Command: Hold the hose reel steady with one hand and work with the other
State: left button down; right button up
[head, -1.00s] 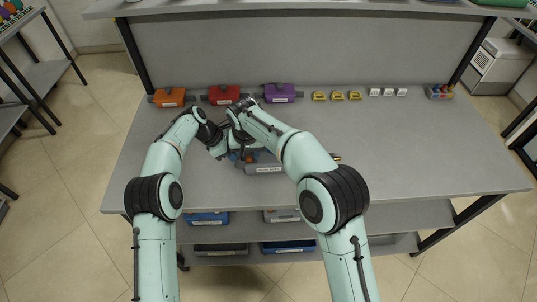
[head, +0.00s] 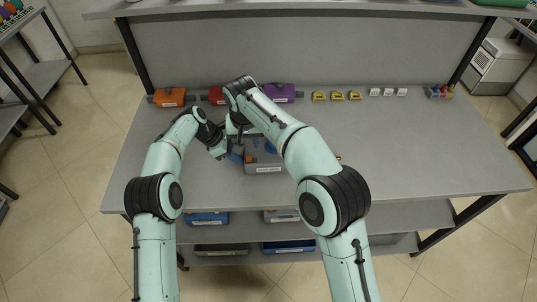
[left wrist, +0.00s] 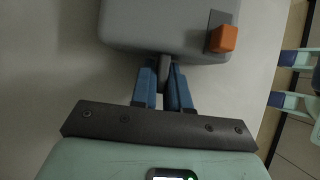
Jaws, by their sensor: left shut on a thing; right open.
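The hose reel (head: 265,169) is a grey, box-like body with a pale label, near the middle of the table. In the left wrist view its grey body (left wrist: 165,30) carries an orange knob (left wrist: 223,38) and a short dark stub towards my gripper. The blue fingers of my left gripper (left wrist: 163,88) are shut on this stub; in the head view the left gripper (head: 234,157) is at the reel's left side. My right gripper (head: 263,146) is open by the reel's far side, partly hidden by my right arm; contact cannot be told.
Orange (head: 168,97), red (head: 216,95) and purple (head: 280,92) boxes line the table's back, with yellow pieces (head: 337,95), white blocks (head: 388,92) and a small holder (head: 440,92) further right. The table's right half is mostly clear. Bins (head: 207,219) stand below.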

pick_arm(q)
jog(key=c, duration=1)
grip_release()
jog(key=shift+c, duration=0.2)
jog(key=v, duration=1.2)
